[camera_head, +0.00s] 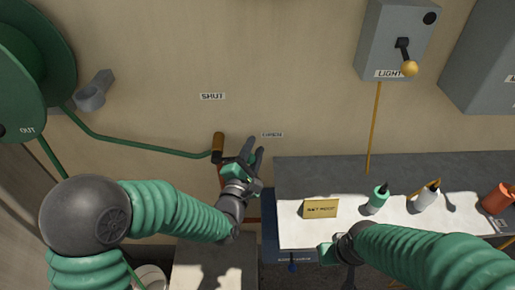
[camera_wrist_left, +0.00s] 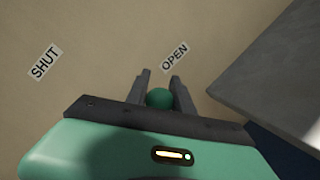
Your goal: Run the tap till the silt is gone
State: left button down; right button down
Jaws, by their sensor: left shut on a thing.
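My left gripper (camera_head: 252,153) is at the wall beside the OPEN label (camera_head: 272,134). In the left wrist view its fingers are shut on a round green knob (camera_wrist_left: 159,98), which appears to be the tap's handle. The OPEN label is just beyond the fingertips there, and the SHUT label (camera_wrist_left: 44,62) is farther left. A brown fitting (camera_head: 217,148) at the end of the green hose is just left of the gripper. My right gripper (camera_head: 327,252) is low over the bench front, its fingers unclear. No water or silt can be made out.
A LIGHT switch box (camera_head: 390,40) is above. A green reel (camera_head: 30,60) is left.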

pick_arm(q)
jog(key=shift+s+f, duration=0.1)
jog(key=shift+f, duration=0.15)
jog(key=shift+a+f, duration=0.1)
jog(key=shift+f, duration=0.05)
dwell(0.6)
jog(key=shift+r+n, duration=0.5)
jog(key=shift+r, duration=0.1)
